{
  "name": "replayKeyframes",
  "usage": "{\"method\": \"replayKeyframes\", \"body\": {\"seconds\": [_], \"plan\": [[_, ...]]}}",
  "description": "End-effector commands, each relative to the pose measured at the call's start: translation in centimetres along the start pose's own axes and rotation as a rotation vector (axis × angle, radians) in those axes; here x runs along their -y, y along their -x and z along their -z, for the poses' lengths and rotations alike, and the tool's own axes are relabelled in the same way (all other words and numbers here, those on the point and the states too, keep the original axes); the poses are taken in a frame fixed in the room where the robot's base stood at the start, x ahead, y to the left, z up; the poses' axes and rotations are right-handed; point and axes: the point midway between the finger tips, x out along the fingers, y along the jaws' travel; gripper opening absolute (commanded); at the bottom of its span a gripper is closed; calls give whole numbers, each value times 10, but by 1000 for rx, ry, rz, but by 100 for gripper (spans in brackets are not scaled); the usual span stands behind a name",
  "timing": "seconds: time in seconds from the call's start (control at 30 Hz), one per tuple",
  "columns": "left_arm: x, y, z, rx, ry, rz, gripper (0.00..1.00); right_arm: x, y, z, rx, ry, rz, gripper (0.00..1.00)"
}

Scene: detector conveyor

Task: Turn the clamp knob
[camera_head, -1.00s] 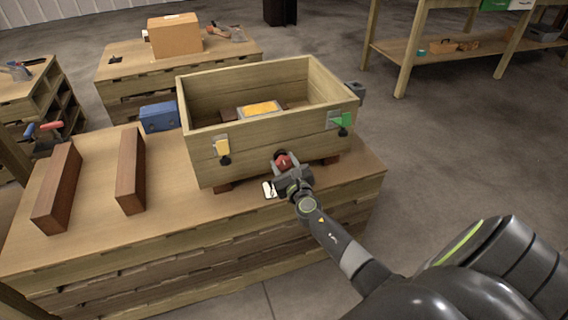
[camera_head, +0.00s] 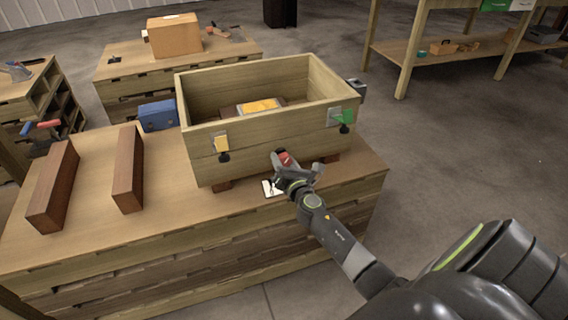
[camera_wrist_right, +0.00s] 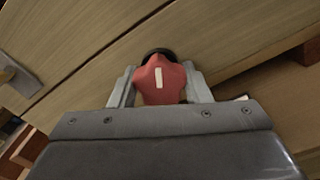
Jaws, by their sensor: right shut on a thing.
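The red clamp knob (camera_head: 285,157) is on the front wall of the wooden box (camera_head: 263,142), low and right of the middle. In the right wrist view the knob (camera_wrist_right: 161,82) has a pale stripe on its face and a dark collar behind it. My right gripper (camera_head: 284,160) is shut on the knob, with one grey finger on each side; the fingers also show in the right wrist view (camera_wrist_right: 160,90). The stripe stands nearly upright in that view. My left gripper is not in view.
A white card-like item (camera_head: 270,188) lies under the gripper. Two brown wood bars (camera_head: 55,187) and a blue case (camera_head: 158,116) are on the bench, left of the box.

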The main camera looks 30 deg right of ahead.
Motion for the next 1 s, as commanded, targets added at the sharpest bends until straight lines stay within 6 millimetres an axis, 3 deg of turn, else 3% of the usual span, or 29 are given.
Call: {"method": "replayKeyframes", "body": {"seconds": [0.27, 0.6, 1.0], "plan": [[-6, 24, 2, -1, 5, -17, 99, 1, 0, 2, 0, -264, 1, 20], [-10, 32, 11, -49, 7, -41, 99, 1, 0, 2, -1, -547, 1, 20], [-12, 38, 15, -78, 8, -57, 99, 1, 0, 1, -1, -721, 2, 20]]}}
